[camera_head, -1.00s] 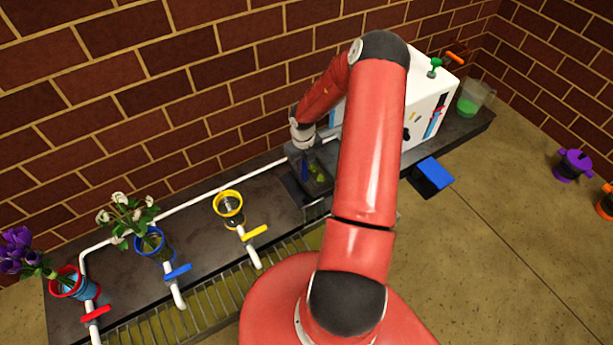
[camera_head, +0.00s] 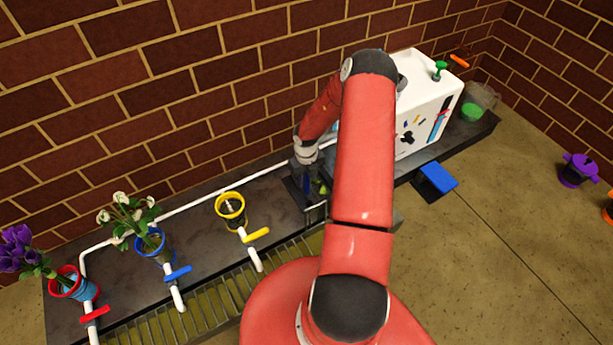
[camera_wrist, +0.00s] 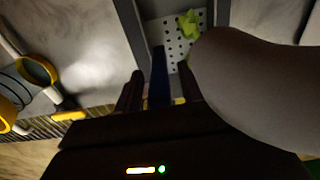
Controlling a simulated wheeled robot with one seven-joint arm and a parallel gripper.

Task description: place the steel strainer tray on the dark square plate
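The steel strainer tray (camera_wrist: 178,50) shows in the wrist view as a pale perforated floor with a bright green scrap on it, between grey side walls. A blue upright piece (camera_wrist: 159,78), apparently a handle, stands between the two dark fingers of my gripper (camera_wrist: 160,92). The fingers are apart, with narrow gaps beside the blue piece, so they look open around it. In the head view my gripper (camera_head: 307,170) is low over the grey bench, partly hidden by my red arm. I cannot make out the dark square plate for certain.
Yellow (camera_head: 230,208), blue (camera_head: 150,243) and red (camera_head: 75,284) ringed cups stand left on the bench; the last two hold flowers. A white machine (camera_head: 418,95), a blue pedal (camera_head: 437,178) and a clear jug (camera_head: 478,103) are right. A brick wall stands behind.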

